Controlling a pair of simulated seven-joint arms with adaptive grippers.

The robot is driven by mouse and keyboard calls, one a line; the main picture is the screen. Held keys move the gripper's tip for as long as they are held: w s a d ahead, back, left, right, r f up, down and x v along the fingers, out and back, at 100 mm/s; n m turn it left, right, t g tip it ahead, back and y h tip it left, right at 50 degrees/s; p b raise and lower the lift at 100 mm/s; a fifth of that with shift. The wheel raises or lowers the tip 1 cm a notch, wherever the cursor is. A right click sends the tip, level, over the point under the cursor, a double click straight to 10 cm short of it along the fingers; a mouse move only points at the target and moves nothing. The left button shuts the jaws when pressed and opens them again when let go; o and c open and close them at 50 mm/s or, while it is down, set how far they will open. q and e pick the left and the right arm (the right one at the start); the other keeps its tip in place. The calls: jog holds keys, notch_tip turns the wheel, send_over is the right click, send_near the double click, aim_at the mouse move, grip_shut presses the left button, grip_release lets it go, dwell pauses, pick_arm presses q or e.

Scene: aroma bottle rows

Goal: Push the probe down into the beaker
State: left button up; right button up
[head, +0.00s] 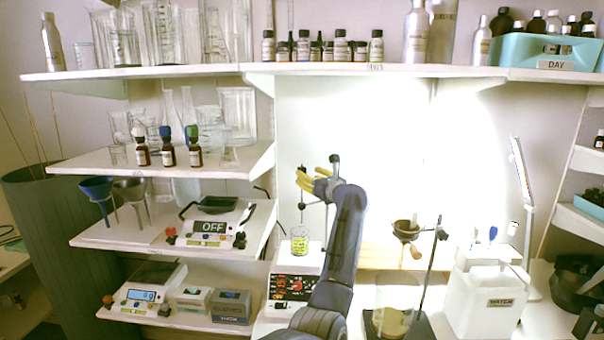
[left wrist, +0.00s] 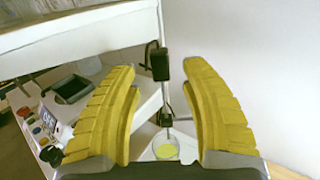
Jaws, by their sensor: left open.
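The probe (head: 302,206) hangs upright on a thin rod over the beaker. Its lower end is near the rim, and I cannot tell whether it is inside. The glass beaker (head: 300,241) holds yellow liquid and stands on a white hotplate device (head: 294,284) with red controls. My left gripper (head: 304,180) is open, its yellow fingers beside the probe's top. In the left wrist view, the probe's dark head (left wrist: 162,64) shows between the spread fingers (left wrist: 160,100), with visible gaps on both sides. The beaker (left wrist: 166,149) shows below it. My right gripper is not in view.
Shelves with scales (head: 212,230), funnels (head: 96,188) and small bottles (head: 167,150) stand to the left. A stand with a brown bowl (head: 405,231) and a white water container (head: 487,300) are to the right. The wall behind my gripper is bare.

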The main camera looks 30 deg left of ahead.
aim_at(304, 172)
pick_arm(q)
jog(key=shift+x, duration=2.7)
jog(key=shift+d, duration=0.1)
grip_shut()
